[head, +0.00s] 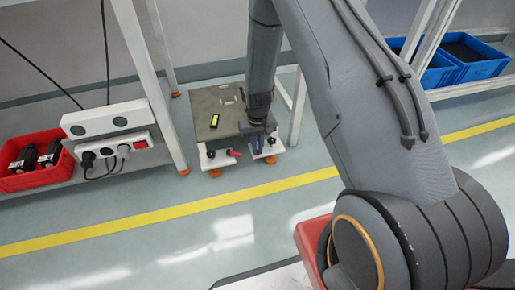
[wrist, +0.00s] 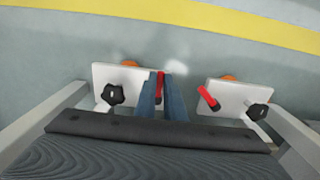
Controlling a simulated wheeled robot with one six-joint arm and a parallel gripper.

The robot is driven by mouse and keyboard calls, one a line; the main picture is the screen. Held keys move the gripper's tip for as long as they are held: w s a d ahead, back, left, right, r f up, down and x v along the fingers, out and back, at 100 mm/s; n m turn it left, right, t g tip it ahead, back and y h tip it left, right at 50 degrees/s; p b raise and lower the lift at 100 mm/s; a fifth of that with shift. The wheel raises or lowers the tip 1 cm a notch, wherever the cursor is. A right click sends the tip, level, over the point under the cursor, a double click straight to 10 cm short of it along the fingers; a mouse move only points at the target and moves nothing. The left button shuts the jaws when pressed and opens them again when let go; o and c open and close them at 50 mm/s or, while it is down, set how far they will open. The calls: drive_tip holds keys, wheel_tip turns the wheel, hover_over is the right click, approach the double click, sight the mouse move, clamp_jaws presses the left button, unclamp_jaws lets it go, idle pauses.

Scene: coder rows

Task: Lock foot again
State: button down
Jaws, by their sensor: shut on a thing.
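A low stand with a grey top (head: 217,112) has two white foot plates at its front. The right plate in the head view (head: 268,152) is the left one in the wrist view (wrist: 104,73). It carries a black star knob (wrist: 113,94) and a red lever (wrist: 160,83). My gripper (head: 257,150) is down at this plate, and its blue fingers (wrist: 164,82) are shut around the red lever. An orange foot (wrist: 130,63) shows partly past the plate. The other plate (wrist: 234,97) has its own red lever (wrist: 208,97), tilted, and a black knob (wrist: 257,112).
A yellow and black device (head: 214,120) lies on the stand's top. White rack posts (head: 150,90) rise close to the left. A red bin (head: 35,178) and a power strip (head: 115,148) sit on the left shelf. Blue bins (head: 465,55) stand at the right. Floor in front is clear.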

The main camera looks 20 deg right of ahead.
drive_tip(key=shift+a, duration=0.1)
drive_tip(key=shift+s+a+r+m+p, duration=0.1)
drive_tip(key=shift+a+m+p, duration=0.2)
drive_tip(key=shift+m+p, duration=0.85)
drive_tip(key=shift+a+m+p, duration=0.4)
drive_tip(key=shift+m+p, duration=0.65)
drive_tip(key=shift+m, duration=0.1)
drive_tip(key=m, duration=0.1)
drive_tip(key=w+a+m+p, duration=0.1)
drive_tip(key=m, duration=0.1)
drive_tip(key=m+p, duration=0.1)
drive_tip(key=m, duration=0.1)
drive_tip(key=shift+w+a, duration=0.25)
drive_tip(key=shift+m, duration=0.3)
drive_tip(key=c, duration=1.8)
unclamp_jaws()
drive_tip(key=shift+c, duration=0.2)
drive_tip(key=shift+p, duration=0.3)
